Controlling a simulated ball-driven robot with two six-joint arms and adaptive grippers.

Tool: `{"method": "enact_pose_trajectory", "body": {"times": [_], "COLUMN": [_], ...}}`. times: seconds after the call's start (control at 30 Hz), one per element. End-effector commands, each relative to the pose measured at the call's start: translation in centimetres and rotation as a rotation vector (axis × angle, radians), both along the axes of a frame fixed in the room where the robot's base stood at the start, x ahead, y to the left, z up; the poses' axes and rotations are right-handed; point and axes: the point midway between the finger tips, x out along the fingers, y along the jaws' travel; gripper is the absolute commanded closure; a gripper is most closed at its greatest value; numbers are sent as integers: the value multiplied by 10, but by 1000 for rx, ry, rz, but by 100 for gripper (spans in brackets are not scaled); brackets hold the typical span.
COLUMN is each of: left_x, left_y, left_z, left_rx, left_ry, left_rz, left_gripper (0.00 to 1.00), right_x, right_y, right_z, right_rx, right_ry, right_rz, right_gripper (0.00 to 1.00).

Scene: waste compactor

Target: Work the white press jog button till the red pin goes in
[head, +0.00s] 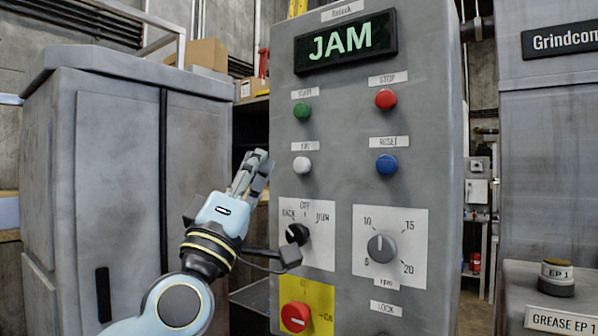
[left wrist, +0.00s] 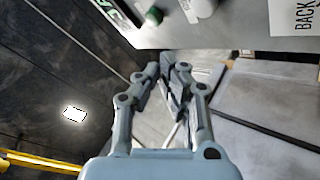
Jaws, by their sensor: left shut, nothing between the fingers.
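The white press jog button (head: 302,164) sits on the grey control panel (head: 335,110), below the green button, under a small label. My left gripper (head: 262,158) is shut and empty, a little to the left of the white button in the head view and apart from it in the picture. In the left wrist view its fingertips (left wrist: 172,72) are together, near the panel's edge, with a white round part (left wrist: 205,8) at the top that looks like the button. I cannot make out a red pin in either view. My right gripper is not in view.
The panel also bears a green button (head: 302,111), red button (head: 386,99), blue button (head: 386,164), black selector (head: 297,234), grey dial (head: 381,248) and red switch (head: 295,317). The display (head: 345,42) reads JAM. A grey cabinet (head: 110,170) stands left.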

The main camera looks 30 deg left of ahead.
Motion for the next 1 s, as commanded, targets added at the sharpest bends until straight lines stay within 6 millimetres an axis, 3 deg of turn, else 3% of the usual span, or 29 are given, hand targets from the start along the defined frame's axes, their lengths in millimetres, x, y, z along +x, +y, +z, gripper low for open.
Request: {"method": "enact_pose_trajectory", "body": {"times": [0.2, 0.4, 1.0], "left_x": [31, 48, 53], "left_y": [-2, -4, -4], "left_z": [-2, -1, 0], "left_rx": [-1, 0, 0], "left_ry": [-1, 1, 1], "left_rz": [1, 0, 0], "left_gripper": [100, 100, 100], "right_x": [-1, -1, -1], "right_y": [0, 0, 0], "right_z": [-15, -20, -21], "right_rx": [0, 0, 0], "right_ry": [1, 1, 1], "right_rz": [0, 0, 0], "right_gripper": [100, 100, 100]}}
